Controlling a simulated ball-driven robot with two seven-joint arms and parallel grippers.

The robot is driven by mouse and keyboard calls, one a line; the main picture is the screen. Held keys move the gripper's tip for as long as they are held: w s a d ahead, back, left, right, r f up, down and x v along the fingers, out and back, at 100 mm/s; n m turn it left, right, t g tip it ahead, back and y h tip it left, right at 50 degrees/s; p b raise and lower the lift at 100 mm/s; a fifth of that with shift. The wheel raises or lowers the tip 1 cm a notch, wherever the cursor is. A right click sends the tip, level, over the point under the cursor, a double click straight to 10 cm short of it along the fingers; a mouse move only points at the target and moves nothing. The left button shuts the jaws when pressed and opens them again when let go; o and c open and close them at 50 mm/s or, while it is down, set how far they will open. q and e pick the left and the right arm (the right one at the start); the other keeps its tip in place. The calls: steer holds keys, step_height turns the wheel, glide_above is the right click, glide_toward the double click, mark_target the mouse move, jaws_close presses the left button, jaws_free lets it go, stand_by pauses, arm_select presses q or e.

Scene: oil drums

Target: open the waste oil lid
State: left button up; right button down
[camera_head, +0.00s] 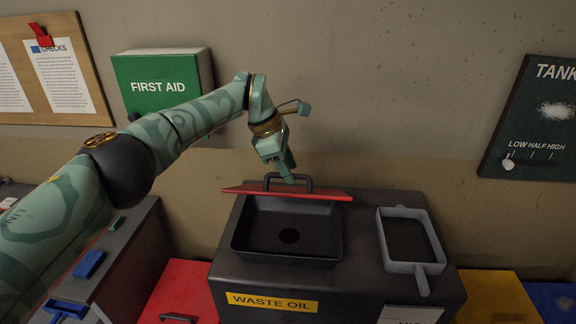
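The waste oil lid (330,193) is a thin red plate with a black arched handle (307,180). It stands raised at the back edge of the black waste oil basin (240,240), seen nearly edge-on. The basin is uncovered and shows a dark round hole in its floor. The yellow "WASTE OIL" label (272,302) is on the front of the dark box. My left gripper (288,172) points down at the handle's top, its fingers overlapping the handle in the picture. I cannot tell whether they grip it. My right gripper is not in view.
A grey tray with a handle (430,268) sits on the box's right side. Red (180,290) and yellow (495,297) lids flank the box. A green first aid box (150,101) and a dark tank board (530,130) hang on the wall behind.

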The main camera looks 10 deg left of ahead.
arm_select(q)
steer(key=shift+s+d+r, duration=0.1)
steer(key=shift+s+r, duration=0.1)
steer(key=shift+r, duration=0.1)
stand_by(0.4)
steer(key=shift+r, duration=0.3)
steer(key=v, duration=1.5)
steer(key=shift+a+r, duration=0.2)
